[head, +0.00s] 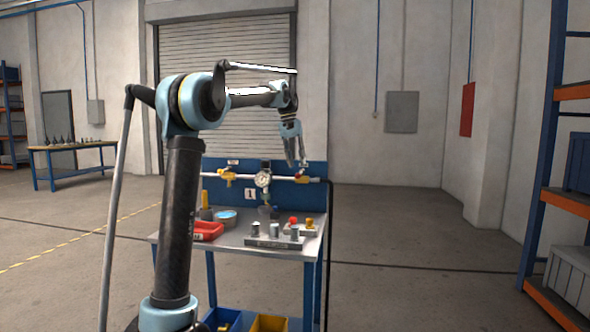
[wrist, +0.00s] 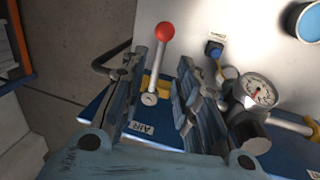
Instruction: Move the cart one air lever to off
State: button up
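The air lever (wrist: 155,75) is a pale rod with a red ball knob (wrist: 165,32) in the wrist view. Its pivot end is at a yellow valve body beside the blue panel (wrist: 175,135), which bears an AIR label. The rod points away from the panel, over the cart top. In the head view, a yellow valve (head: 303,179) sits on the pipe right of the gauge. My gripper (wrist: 155,72) is open, with the lever between its fingers, nearer the left one; no contact is clear. In the head view my gripper (head: 296,160) points down above the pipe.
The gauge (wrist: 256,91) stands close beside my right finger in the wrist view. Cart one (head: 250,238) holds a red tray (head: 207,231), a blue-topped can (head: 226,217) and a metal block (head: 273,243). Another yellow valve (head: 227,178) is left of the gauge. Open floor lies right of the cart.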

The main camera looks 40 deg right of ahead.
notch_tip(320, 180, up, 8)
jog(key=w+a, duration=0.1)
jog(key=shift+w, duration=0.2)
dwell(0.6)
jog(key=w+a+f+n+t, duration=0.15)
jog(key=w+a, duration=0.25)
jog(key=a, duration=0.5)
jog(key=w+a+f+n+g, duration=0.1)
jog(key=w+a+f, duration=0.25)
jog(key=a, duration=0.65)
jog(key=a+f+n+t, duration=0.15)
jog(key=a+f, duration=0.25)
jog(key=a, duration=0.6)
jog(key=a+f+n, duration=0.2)
jog(key=a+f, duration=0.3)
jog(key=a, duration=0.4)
jog(key=s+a+f+n, duration=0.1)
jog(key=s+a+f, duration=0.5)
jog(key=f, duration=0.3)
jog(key=s+a+f+n+t, duration=0.1)
jog(key=s+a+f+n, duration=0.1)
jog(key=s+a+f, duration=0.4)
jog(key=s+a+f+n+t+y, duration=0.1)
jog(key=s+a+f+n, duration=0.1)
jog(key=s+a+f, duration=0.4)
jog(key=a+f, duration=0.5)
jog(key=f, duration=0.3)
jog(key=shift+a+f, duration=0.15)
jog(key=shift+f, duration=0.05)
